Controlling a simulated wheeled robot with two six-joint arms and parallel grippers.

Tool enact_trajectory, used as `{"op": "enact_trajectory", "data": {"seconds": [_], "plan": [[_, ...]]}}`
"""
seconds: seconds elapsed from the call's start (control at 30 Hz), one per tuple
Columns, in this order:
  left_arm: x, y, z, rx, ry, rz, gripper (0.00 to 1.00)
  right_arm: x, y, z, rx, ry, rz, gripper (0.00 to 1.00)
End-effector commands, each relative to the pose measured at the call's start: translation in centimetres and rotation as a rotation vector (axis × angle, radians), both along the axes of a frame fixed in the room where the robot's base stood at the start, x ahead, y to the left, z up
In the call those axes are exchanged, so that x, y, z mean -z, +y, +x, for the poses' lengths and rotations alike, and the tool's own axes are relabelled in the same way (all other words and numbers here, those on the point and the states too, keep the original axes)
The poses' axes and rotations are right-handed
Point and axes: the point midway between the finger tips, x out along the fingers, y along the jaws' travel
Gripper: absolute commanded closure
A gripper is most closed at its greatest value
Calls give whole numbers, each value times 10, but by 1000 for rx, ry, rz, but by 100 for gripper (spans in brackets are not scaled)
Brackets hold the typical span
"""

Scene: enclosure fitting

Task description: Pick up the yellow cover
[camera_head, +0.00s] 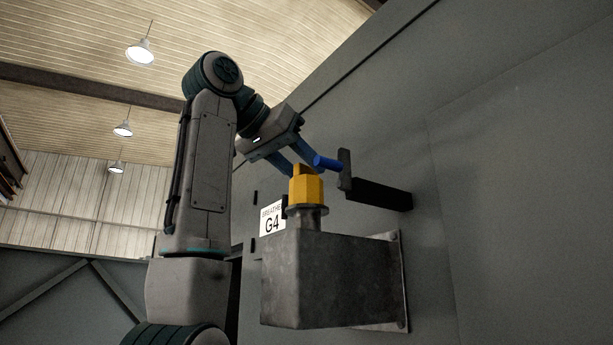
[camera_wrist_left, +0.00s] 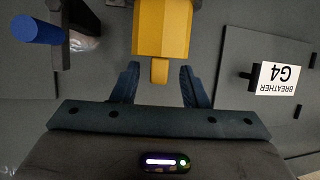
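The yellow cover (camera_head: 307,190) is a faceted cap with a small knob on top. It sits upright on a round grey flange above a grey metal box in the head view. In the left wrist view the yellow cover (camera_wrist_left: 161,28) is at the top centre, its knob pointing toward my gripper. My left gripper (camera_head: 294,167) is just above and beside the cover. In the wrist view the dark blue fingers of my left gripper (camera_wrist_left: 160,78) are apart, with the knob showing between them and a gap on each side. I cannot tell its depth between them. My right gripper is not in view.
A blue cylinder (camera_head: 326,163) sticks out from a dark bracket (camera_head: 375,193) on the wall, close to my left gripper and the cover. The grey box (camera_head: 335,280) projects from the wall below. A white "BREATHER G4" label (camera_wrist_left: 280,80) is beside it.

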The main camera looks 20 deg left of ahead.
Motion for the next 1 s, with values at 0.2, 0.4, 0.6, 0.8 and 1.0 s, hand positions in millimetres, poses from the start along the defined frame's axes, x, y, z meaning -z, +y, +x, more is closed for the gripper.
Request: {"op": "enact_trajectory", "data": {"seconds": [0.2,0.4,0.6,0.8,1.0], "plan": [[1,0,0,0,-1,0,60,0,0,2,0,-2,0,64],[1,0,0,0,-1,0,89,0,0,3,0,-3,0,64],[1,0,1,0,-1,0,100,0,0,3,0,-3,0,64],[0,0,1,0,0,0,100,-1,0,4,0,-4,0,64],[-7,-2,3,0,-1,0,100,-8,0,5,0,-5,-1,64]]}}
